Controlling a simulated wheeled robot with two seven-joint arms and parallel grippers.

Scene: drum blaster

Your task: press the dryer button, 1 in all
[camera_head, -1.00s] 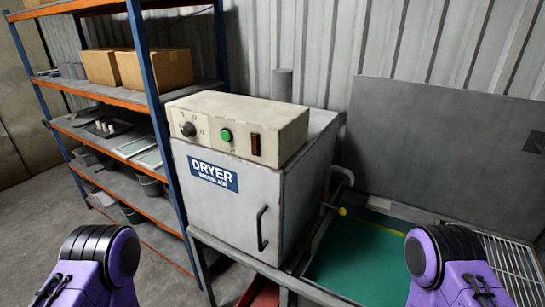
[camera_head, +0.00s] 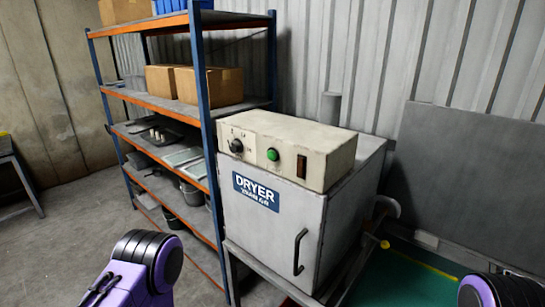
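The dryer (camera_head: 262,238) is a grey-white box with a blue DRYER label (camera_head: 256,191) and a dark door handle (camera_head: 300,251). A cream control box (camera_head: 318,136) sits on top of it. Its front has a black knob (camera_head: 236,145), a round green button (camera_head: 272,154) and a dark rocker switch (camera_head: 301,167). My purple left arm shows at the bottom left and my purple right arm at the bottom right corner, both apart from the dryer. Neither gripper's fingers are in the picture.
A blue and orange shelf rack (camera_head: 201,112) stands close left of the dryer, holding cardboard boxes (camera_head: 211,84), trays and bins. A green surface (camera_head: 398,279) and an upright grey panel (camera_head: 462,170) are at the right. Grey floor (camera_head: 60,245) lies open at the left.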

